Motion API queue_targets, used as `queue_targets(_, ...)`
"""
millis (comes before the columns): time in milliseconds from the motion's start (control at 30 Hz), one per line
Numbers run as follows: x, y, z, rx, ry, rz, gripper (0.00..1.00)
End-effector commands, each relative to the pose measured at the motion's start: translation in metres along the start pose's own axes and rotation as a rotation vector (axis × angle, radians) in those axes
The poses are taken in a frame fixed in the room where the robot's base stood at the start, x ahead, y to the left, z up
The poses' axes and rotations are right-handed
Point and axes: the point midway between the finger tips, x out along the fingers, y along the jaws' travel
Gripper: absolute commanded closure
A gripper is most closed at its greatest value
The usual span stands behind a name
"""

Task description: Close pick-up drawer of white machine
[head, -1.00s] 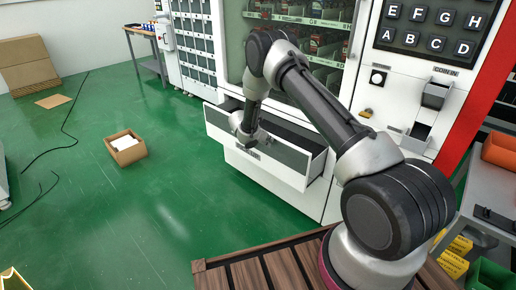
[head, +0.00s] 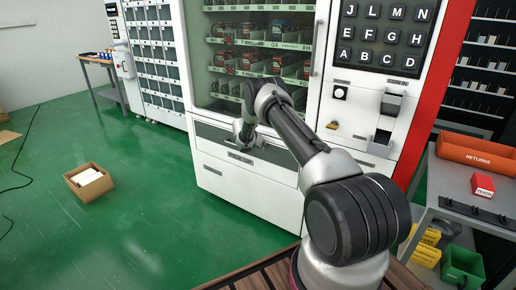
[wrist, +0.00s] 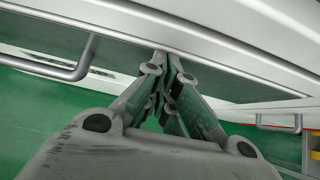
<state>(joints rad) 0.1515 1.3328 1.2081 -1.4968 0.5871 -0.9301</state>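The white machine (head: 250,205) stands in front of me. Its pick-up drawer (head: 215,152), labelled PICK UP, sits low on its front. The drawer front is close to the machine's face, and I cannot tell whether a small gap is left. A dark strip shows above the label. My gripper (head: 243,143) is at the drawer front, near its middle. In the wrist view my gripper (wrist: 168,62) has its fingers together and holds nothing. Its tips are against or very near a white panel edge (wrist: 225,60); exact contact is hidden.
Grey bar handles (wrist: 65,72) show in the wrist view. An open cardboard box (head: 88,182) lies on the green floor at left. At right stands a grey table (head: 440,195) with an orange returns bin (head: 475,153) and a red box (head: 483,185).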

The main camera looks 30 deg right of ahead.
Motion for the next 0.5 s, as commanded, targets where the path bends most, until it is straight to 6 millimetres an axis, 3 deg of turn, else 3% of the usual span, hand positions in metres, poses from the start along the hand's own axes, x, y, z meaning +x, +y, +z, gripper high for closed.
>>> queue_targets(300,0.000,0.000,0.006,0.005,-0.007,0.002,1.00)
queue_targets(500,-0.013,0.003,-0.011,0.002,-0.004,0.001,1.00)
